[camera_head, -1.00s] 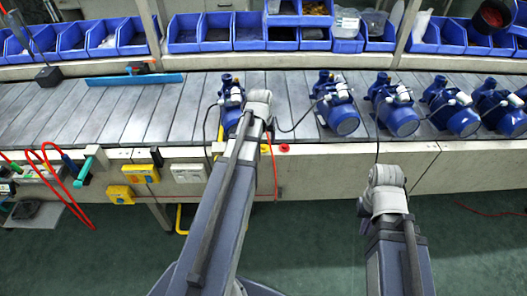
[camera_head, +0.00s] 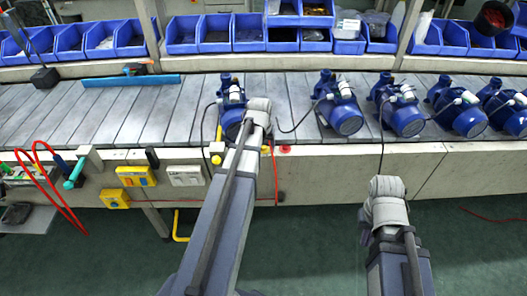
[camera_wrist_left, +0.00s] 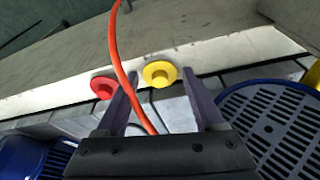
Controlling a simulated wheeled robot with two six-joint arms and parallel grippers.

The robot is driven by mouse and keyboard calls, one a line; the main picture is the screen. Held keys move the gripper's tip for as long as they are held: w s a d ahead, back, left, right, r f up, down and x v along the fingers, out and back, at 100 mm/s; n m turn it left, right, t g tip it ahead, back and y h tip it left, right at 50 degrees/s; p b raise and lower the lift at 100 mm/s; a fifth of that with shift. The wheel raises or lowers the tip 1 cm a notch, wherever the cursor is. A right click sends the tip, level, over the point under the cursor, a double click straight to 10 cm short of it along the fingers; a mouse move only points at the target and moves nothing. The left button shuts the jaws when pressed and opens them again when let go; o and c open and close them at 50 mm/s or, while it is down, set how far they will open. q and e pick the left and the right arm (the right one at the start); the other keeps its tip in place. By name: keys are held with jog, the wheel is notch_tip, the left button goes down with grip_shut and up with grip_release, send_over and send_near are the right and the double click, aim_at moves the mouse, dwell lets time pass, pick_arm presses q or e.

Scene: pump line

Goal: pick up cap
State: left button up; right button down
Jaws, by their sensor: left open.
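I cannot tell for certain which part is the cap. A round yellow cap-like piece (camera_wrist_left: 160,73) and a round red one (camera_wrist_left: 103,88) sit on the pale bench edge in the left wrist view. They also show in the head view, yellow (camera_head: 216,159) and red (camera_head: 284,149). My left gripper (camera_wrist_left: 151,78) is open, its fingers apart with nothing gripped. The yellow piece shows between the fingertips; the red one is partly behind the left finger. In the head view my left arm (camera_head: 258,112) hides its fingers. My right arm's end (camera_head: 386,205) shows, but no fingers.
Blue pumps (camera_head: 340,108) stand along the grey slatted conveyor (camera_head: 120,110). A blue pump's grille (camera_wrist_left: 275,125) is close beside my left gripper. A red-orange cable (camera_wrist_left: 125,70) passes between its fingers. Blue bins (camera_head: 184,32) line the back.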

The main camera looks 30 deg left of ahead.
aim_at(265, 151)
pick_arm(q)
jog(key=c, duration=1.1)
jog(key=shift+r, duration=0.1)
jog(key=shift+d+r+p, duration=0.45)
jog(key=shift+r+p, duration=0.15)
jog(key=shift+p, duration=0.1)
notch_tip(265, 151, up, 6)
jog(key=p, duration=0.6)
jog(key=shift+r, duration=0.1)
jog(key=shift+s+d+f, duration=0.1)
jog(key=shift+s+d, duration=0.35)
jog(key=shift+d, duration=2.7)
jog(key=shift+s+d+f, duration=0.1)
jog(key=shift+s+d, duration=0.35)
jog(key=shift+d, duration=2.7)
jog(key=shift+s+d+f, duration=0.1)
jog(key=shift+s+d, duration=0.35)
jog(key=shift+d, duration=2.7)
jog(key=shift+r, duration=0.15)
